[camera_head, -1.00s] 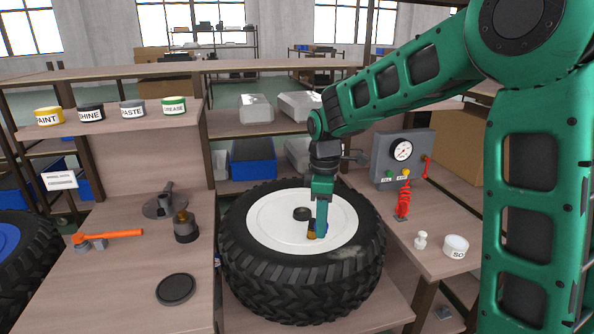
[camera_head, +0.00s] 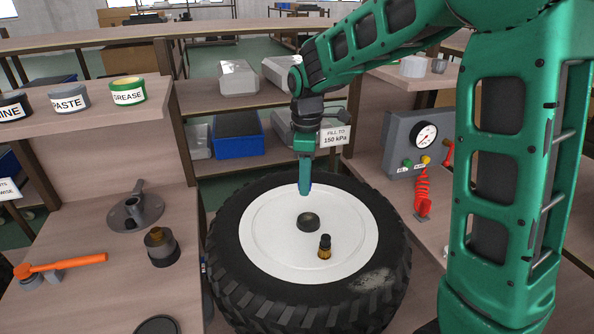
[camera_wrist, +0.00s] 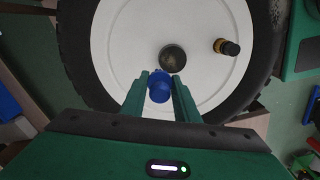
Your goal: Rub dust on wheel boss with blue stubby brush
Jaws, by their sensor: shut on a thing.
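My gripper (camera_head: 304,188) points down over the far part of the white wheel disc (camera_head: 265,245). Its fingers, also in the wrist view (camera_wrist: 160,90), are shut on the blue stubby brush (camera_wrist: 159,86). In the head view the brush is mostly hidden by the fingers. The wheel boss (camera_head: 308,222) is a dark, speckled round knob at the disc's middle, also in the wrist view (camera_wrist: 173,58). The brush appears just beside the boss; I cannot tell whether they touch. The wheel lies flat in its black tire (camera_head: 235,290).
A black-and-amber bottle-like item (camera_head: 325,246) stands on the disc near the boss. The tire has a pale patch (camera_head: 375,281). A gauge box (camera_head: 415,143) with a red coil (camera_head: 422,192) stands right. An orange-handled tool (camera_head: 65,264) lies left.

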